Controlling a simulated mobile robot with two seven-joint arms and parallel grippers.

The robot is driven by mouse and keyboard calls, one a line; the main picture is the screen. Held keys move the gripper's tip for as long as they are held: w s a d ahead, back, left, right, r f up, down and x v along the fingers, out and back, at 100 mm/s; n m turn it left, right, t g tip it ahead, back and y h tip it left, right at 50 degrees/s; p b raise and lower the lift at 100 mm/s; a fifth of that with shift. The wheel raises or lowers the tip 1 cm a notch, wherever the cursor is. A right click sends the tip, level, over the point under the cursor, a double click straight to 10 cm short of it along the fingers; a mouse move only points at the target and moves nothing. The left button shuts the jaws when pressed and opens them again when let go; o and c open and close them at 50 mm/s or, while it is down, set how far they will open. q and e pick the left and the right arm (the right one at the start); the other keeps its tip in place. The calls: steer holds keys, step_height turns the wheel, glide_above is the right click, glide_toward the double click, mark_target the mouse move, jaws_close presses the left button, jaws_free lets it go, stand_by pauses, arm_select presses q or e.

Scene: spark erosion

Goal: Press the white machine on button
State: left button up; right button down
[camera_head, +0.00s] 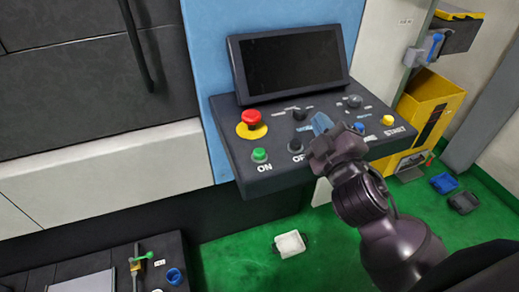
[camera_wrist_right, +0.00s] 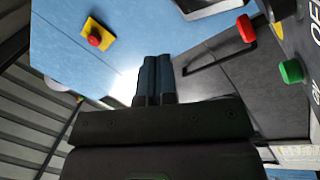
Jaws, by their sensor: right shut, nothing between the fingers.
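The control panel (camera_head: 290,175) juts out from the machine. Its green button (camera_head: 259,155), labelled ON, is at the front left; a green button also shows at the right of the right wrist view (camera_wrist_right: 291,71). A black button (camera_head: 295,145) labelled OFF is beside it. My right gripper (camera_head: 321,123) is above the panel, to the right of the green button and apart from it. Its blue fingers (camera_wrist_right: 154,78) are shut together and empty. The gripper hides part of the panel's front and labels. My left gripper is out of view.
A red mushroom button (camera_head: 251,118) on a yellow base is behind the green one. A yellow START button (camera_head: 388,120) is at the right. A dark screen (camera_head: 291,62) rises behind the panel. A yellow bin (camera_head: 418,112) stands at the right on green floor.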

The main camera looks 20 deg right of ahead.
steer(key=a+r+n+t+y, duration=0.1)
steer(key=a+r+n+y, duration=0.85)
steer(key=n+y, duration=0.5)
steer(key=s+a+f+n+g+y, duration=0.1)
steer(key=a+n+g+y, duration=0.3)
steer(key=n+g, duration=0.6)
steer(key=s+a+n+g+y, duration=0.15)
steer(key=a+n+g, duration=0.45)
steer(key=n, duration=0.8)
steer(key=w+d+f+n+t+h, duration=0.1)
steer(key=w+d+f+n+h, duration=0.3)
steer(key=w+d+h, duration=0.3)
steer(key=d+n+h, duration=0.1)
steer(key=h, duration=0.4)
steer(key=shift+f+t, duration=0.15)
steer(key=shift+t, duration=0.25)
steer(key=shift+w+f, duration=0.1)
